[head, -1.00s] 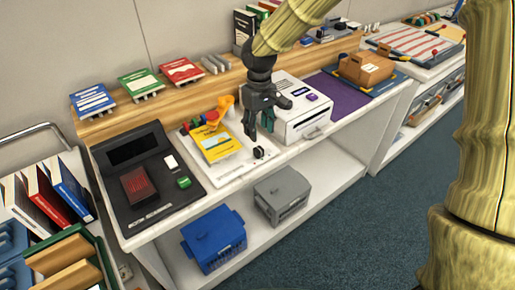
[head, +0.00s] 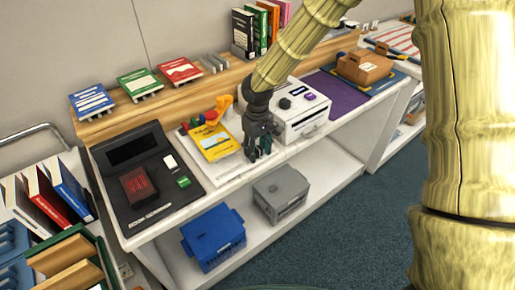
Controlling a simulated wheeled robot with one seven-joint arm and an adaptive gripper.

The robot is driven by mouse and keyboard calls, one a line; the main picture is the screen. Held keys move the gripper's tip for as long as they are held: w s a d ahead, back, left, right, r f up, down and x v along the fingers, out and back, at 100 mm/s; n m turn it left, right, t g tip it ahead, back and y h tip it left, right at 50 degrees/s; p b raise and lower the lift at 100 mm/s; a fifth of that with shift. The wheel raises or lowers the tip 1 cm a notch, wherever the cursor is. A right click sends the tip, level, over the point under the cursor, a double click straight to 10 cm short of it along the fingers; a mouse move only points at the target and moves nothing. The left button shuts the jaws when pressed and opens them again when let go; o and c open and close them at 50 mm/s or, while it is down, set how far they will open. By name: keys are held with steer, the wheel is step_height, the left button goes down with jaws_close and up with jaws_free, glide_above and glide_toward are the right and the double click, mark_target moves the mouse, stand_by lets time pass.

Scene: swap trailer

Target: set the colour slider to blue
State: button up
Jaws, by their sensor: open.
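My gripper (head: 257,150) is open and points down at the right front part of a white panel (head: 226,176) on the counter. A yellow booklet (head: 213,142) lies on that panel, with several small coloured pieces (head: 203,119) behind it. My fingers hide the small black knob near the panel's front right; whether they touch it I cannot tell. I cannot make out a slider marked with colours, nor its setting. Blue (head: 93,101), green (head: 139,84) and red (head: 180,70) booklets stand on the wooden ledge behind.
A black console (head: 146,190) lies left of the panel. A white machine (head: 301,112) stands close to the right of my gripper. A blue basket (head: 213,239) and a grey box (head: 281,193) sit on the lower shelf.

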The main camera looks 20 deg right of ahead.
jaws_close()
steer(key=shift+w+d+r, duration=0.1)
steer(key=shift+w+d, duration=0.05)
steer(key=shift+d, duration=0.2)
steer(key=shift+w+d+p, duration=0.25)
steer(key=shift+d+p, duration=0.1)
steer(key=shift+d, duration=0.25)
steer(key=shift+w+d+p, duration=0.2)
steer(key=shift+d+p, duration=0.1)
steer(key=shift+d, duration=0.3)
jaws_free()
steer(key=shift+d, duration=0.2)
steer(key=shift+a, duration=0.1)
step_height(320, 180, up, 12)
